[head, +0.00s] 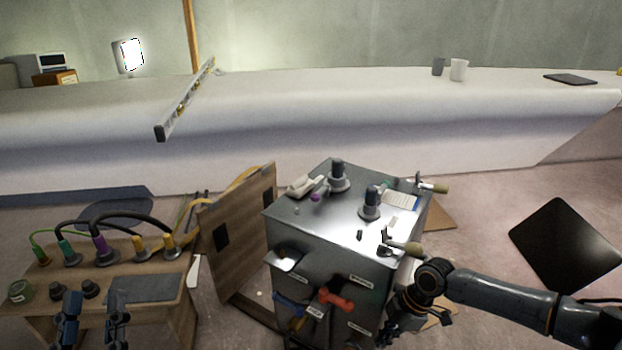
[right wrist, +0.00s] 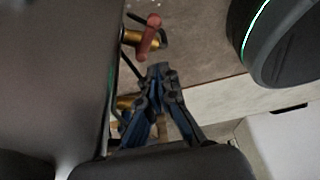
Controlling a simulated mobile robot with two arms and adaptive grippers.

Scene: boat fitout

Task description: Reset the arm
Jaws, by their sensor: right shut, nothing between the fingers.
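My right arm comes in from the right in the head view. Its gripper (head: 386,336) hangs low beside the right front of a metal cabinet (head: 330,215). In the right wrist view the right gripper's fingers (right wrist: 158,72) meet at the tips with nothing between them. A red valve handle (right wrist: 150,36) on a brass fitting lies beyond the tips, apart from them.
A wooden bench (head: 190,310) with cables and connectors stands at the left. A wooden panel (head: 238,235) leans beside the cabinet. Brushes or handled tools (head: 405,248) lie on the cabinet top. A dark panel (head: 566,245) is at the right, with open floor around it.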

